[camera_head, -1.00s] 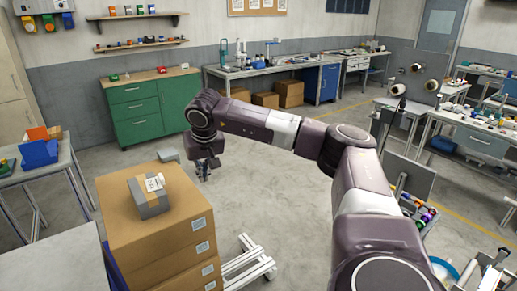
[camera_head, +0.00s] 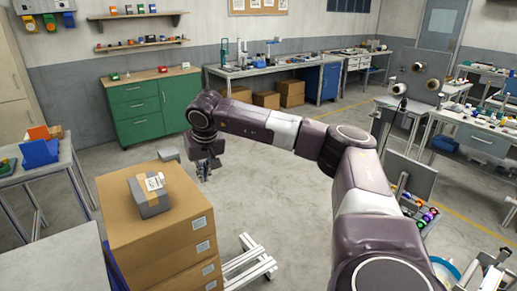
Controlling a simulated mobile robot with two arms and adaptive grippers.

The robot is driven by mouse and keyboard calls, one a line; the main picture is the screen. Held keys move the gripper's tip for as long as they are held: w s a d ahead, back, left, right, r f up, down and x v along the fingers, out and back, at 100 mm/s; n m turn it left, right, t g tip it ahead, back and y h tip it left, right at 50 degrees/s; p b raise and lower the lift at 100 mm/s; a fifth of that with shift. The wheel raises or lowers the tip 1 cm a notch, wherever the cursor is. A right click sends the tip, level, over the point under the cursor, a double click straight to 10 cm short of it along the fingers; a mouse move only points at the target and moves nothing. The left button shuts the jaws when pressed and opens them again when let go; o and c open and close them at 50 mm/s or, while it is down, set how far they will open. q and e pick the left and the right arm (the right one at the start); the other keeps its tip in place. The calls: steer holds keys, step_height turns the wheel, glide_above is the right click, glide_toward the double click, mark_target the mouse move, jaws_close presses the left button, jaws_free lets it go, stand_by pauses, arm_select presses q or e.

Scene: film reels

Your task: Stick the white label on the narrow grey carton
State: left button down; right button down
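A narrow grey carton (camera_head: 150,202) with a brown tape strip lies on top of a stack of large brown boxes (camera_head: 125,225). A white label (camera_head: 154,183) lies on the carton's top face, near its right edge and partly over the tape. Whether it is pressed flat all over is too small to tell. My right gripper (camera_head: 204,175) hangs pointing down to the right of the stack, apart from the carton and label. Its fingers are small and dark, and I cannot tell whether they are open. My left gripper is out of view.
The stack stands on a pale pallet frame (camera_head: 250,262). A grey table (camera_head: 55,262) is close at the left, and another with a blue bin (camera_head: 40,153) stands behind it. A green cabinet (camera_head: 140,108) is at the back. The middle floor is clear.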

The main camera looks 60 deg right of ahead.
steer(key=shift+f, duration=0.1)
steer(key=shift+s+d+f, duration=0.15)
steer(key=shift+f, duration=0.15)
